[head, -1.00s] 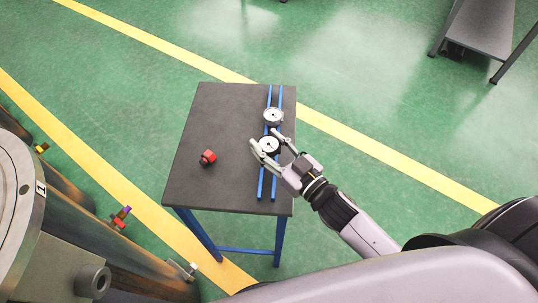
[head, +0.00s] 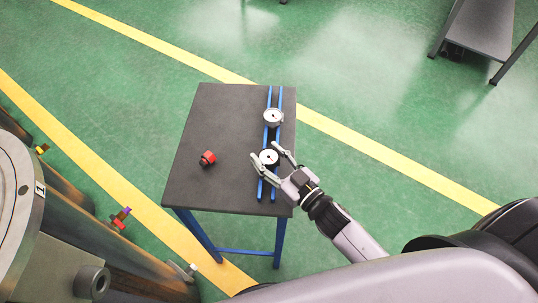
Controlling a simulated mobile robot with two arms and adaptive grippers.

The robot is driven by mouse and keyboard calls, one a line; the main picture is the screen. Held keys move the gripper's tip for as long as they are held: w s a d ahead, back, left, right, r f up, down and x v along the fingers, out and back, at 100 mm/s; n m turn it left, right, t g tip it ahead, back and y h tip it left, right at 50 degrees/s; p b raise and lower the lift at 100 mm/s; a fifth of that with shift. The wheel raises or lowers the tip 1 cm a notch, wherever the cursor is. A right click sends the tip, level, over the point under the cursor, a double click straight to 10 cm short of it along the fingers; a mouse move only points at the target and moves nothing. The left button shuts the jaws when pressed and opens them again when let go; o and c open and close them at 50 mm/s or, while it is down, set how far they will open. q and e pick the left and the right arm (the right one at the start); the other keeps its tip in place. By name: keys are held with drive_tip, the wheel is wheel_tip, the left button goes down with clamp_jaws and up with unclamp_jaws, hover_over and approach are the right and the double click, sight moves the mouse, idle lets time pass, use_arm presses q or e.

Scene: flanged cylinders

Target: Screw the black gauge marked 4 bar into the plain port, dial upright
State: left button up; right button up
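A black-rimmed gauge (head: 268,158) with a white dial is between the fingers of my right gripper (head: 263,150), over the blue rails near the table's right edge. The fingers lie along both sides of its rim and appear closed on it. The dial faces up towards the camera; its marking is too small to read. A second gauge (head: 273,117) with a silver-grey rim sits farther back on the rails. A small metal fitting (head: 190,269) without a coloured part is at the lower left; I cannot tell whether it is the plain port. My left gripper is not in view.
A red and dark fitting (head: 207,158) lies on the dark table (head: 218,110). Fittings with yellow (head: 42,148) and red-purple (head: 120,218) parts sit on the large metal cylinders at left. A grey bench (head: 478,30) stands at the upper right. Green floor between is clear.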

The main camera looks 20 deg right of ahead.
drive_tip(key=shift+o, duration=1.4)
drive_tip(key=shift+f+b, duration=0.1)
drive_tip(key=shift+b, duration=0.35)
drive_tip(key=b+v, duration=0.3)
drive_tip(key=v, duration=1.4)
drive_tip(key=shift+s, duration=0.2)
